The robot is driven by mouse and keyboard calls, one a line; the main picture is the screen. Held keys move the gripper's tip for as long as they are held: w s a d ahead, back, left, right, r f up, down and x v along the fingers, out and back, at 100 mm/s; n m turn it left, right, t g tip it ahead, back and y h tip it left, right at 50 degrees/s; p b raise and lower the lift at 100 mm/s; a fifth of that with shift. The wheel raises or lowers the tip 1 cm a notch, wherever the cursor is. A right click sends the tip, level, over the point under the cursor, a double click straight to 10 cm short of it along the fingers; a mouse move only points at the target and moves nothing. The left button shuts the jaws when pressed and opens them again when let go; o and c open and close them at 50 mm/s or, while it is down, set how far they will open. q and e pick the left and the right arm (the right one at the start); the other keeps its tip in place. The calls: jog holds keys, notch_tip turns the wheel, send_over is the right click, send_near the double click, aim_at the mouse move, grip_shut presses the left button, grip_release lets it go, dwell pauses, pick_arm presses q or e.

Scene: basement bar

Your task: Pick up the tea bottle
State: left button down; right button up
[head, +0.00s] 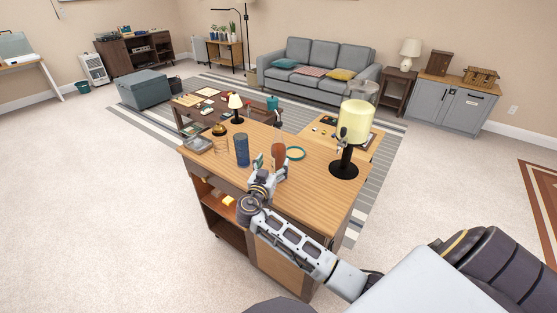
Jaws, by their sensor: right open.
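A reddish-brown bottle (278,149), which looks like the tea bottle, stands upright on the wooden bar cart (315,185). My right gripper (268,162) is over the cart's near side, open, with its fingers pointing toward the bottle. The gripper partly hides the bottle's lower part. I cannot tell whether the fingers touch it; nothing shows held. My left gripper is not in view.
A dark blue cylinder (242,150) stands left of the gripper.

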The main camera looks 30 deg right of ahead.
aim_at(276, 159)
jog(key=shift+w+d, duration=0.2)
jog(key=shift+d, duration=0.1)
jog(key=shift+w+d+r, duration=0.15)
jog(key=shift+w+d, duration=0.2)
jog(key=shift+d, duration=0.1)
jog(key=p+x, duration=0.1)
jog(key=x, duration=0.1)
jog(key=shift+w+d, duration=0.15)
jog(key=shift+d, duration=0.25)
jog(key=shift+w+d, duration=0.35)
jog(key=shift+d, duration=0.1)
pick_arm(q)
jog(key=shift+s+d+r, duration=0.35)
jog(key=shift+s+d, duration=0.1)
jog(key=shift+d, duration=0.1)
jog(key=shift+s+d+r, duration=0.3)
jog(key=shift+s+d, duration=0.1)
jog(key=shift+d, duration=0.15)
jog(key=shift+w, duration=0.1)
